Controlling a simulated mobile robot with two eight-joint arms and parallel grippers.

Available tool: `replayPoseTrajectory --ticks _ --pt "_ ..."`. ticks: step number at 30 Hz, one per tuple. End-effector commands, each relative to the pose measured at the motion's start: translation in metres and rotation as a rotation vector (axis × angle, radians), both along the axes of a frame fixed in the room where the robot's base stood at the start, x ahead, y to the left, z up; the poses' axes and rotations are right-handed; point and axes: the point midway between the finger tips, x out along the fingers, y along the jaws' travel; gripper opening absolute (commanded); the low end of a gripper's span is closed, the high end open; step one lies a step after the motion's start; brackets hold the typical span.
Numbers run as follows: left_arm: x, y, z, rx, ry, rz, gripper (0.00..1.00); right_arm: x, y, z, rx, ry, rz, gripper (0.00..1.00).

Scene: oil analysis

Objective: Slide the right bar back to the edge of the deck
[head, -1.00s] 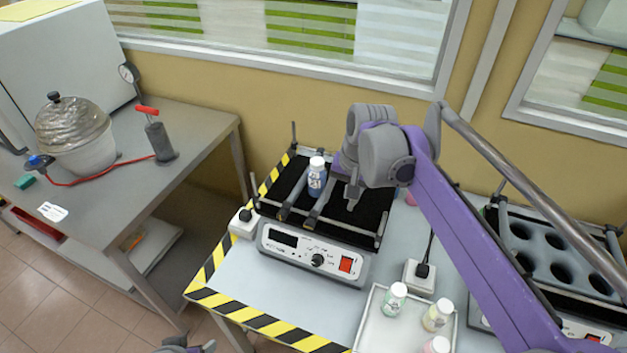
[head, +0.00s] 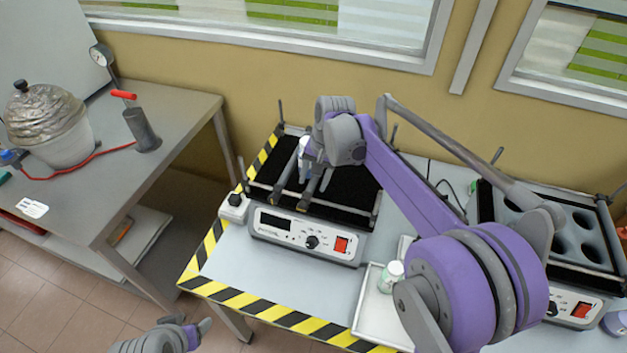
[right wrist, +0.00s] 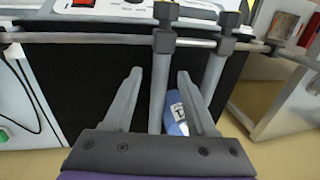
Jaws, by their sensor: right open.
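The shaker (head: 310,240) has a black deck (head: 357,188) with two grey bars across it. The left bar (head: 283,186) and the right bar (head: 307,196) sit close together toward the deck's left side. A blue-and-white bottle (head: 304,146) is between them, partly hidden by my right gripper (head: 320,180). In the right wrist view, the open fingers straddle the right bar (right wrist: 160,85) with gaps on both sides, and the left bar (right wrist: 213,72) lies outside the fingers. The bottle (right wrist: 177,120) shows partly behind one finger. My left gripper (head: 195,333) is at the bottom edge, away from the shaker.
A white tray (head: 372,322) with a bottle (head: 390,277) stands in front, partly covered by my right arm. A second shaker with round holes (head: 575,255) is at right. A grey table (head: 180,125) stands at left. The deck's right part is bare.

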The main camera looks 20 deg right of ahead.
Motion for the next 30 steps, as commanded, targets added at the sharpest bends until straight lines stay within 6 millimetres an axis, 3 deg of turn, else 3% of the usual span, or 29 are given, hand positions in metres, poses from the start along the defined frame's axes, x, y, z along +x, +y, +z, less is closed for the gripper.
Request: replayPoseTrajectory --ticks 11,18,21,30 --pt "-0.0001 0.0 -0.0003 0.0 0.0 0.0 0.68 0.0007 0.001 -0.0063 0.0 0.0 0.0 0.57" --pt "-0.0001 0.0 -0.0003 0.0 0.0 0.0 0.68 0.0007 0.001 -0.0061 0.0 0.0 0.0 0.14" --pt "-0.0001 0.0 -0.0003 0.0 0.0 0.0 0.68 0.0006 0.0009 -0.0061 0.0 0.0 0.0 0.0" --pt "-0.0001 0.0 -0.0003 0.0 0.0 0.0 0.68 0.0006 0.0009 -0.006 0.0 0.0 0.0 0.0"
